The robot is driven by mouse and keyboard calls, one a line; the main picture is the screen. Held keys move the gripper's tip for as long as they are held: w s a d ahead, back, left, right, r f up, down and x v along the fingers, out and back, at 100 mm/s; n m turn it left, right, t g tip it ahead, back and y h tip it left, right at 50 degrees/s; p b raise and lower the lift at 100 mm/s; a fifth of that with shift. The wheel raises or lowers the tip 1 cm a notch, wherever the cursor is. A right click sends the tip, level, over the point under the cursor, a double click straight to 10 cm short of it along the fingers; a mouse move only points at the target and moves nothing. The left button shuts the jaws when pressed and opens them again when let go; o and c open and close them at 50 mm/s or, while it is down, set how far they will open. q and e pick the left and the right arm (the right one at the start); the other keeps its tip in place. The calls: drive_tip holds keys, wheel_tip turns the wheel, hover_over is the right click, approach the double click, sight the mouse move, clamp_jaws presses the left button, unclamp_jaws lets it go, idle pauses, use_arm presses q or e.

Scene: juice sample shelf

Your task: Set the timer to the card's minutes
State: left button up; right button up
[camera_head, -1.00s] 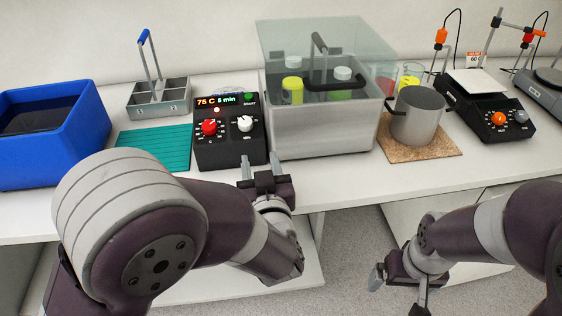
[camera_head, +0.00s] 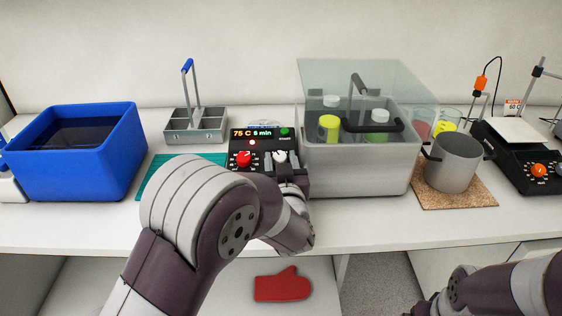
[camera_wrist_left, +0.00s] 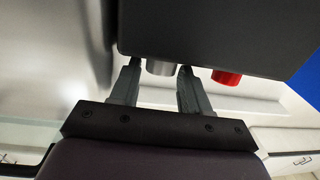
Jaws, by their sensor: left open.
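The black control box (camera_head: 240,143) stands on the bench beside the clear-lidded bath and its display reads 75 C 5 min. It has a red knob (camera_head: 243,159) on the left and a white knob (camera_head: 281,155) on the right. My left gripper (camera_head: 280,163) is open at the box front, with its fingers on either side of the white knob. In the left wrist view the pale knob (camera_wrist_left: 160,68) sits between the fingertips, and the red knob (camera_wrist_left: 227,77) is outside them. A small card (camera_head: 513,106) at the back right shows 60 C; I read no minutes on it.
The bath (camera_head: 355,180) stands close right of the box, with capped bottles inside. A teal mat (camera_head: 152,180), a metal caddy (camera_head: 195,137) and a blue tub (camera_head: 75,165) are left. A pot (camera_head: 453,165) stands right. A red mitt (camera_head: 282,285) lies below.

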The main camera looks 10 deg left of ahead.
use_arm(q)
drive_tip(key=c, duration=0.8)
drive_tip(key=shift+o, duration=0.2)
drive_tip(key=m+h+b, duration=0.1)
drive_tip(key=h, duration=0.1)
drive_tip(key=m+h+b, duration=0.1)
drive_tip(key=m, duration=0.1)
drive_tip(key=a+m+t+h+b, duration=0.1)
drive_tip(key=h, duration=0.1)
drive_tip(key=shift+s+f+h, duration=0.1)
drive_tip(key=shift+f+h, duration=0.05)
drive_tip(key=shift+h, duration=0.15)
drive_tip(key=shift+a+m+h+b, duration=0.1)
drive_tip(key=shift+m+h+b, duration=0.6)
drive_tip(key=shift+m+h, duration=0.8)
drive_tip(key=shift+r, duration=0.2)
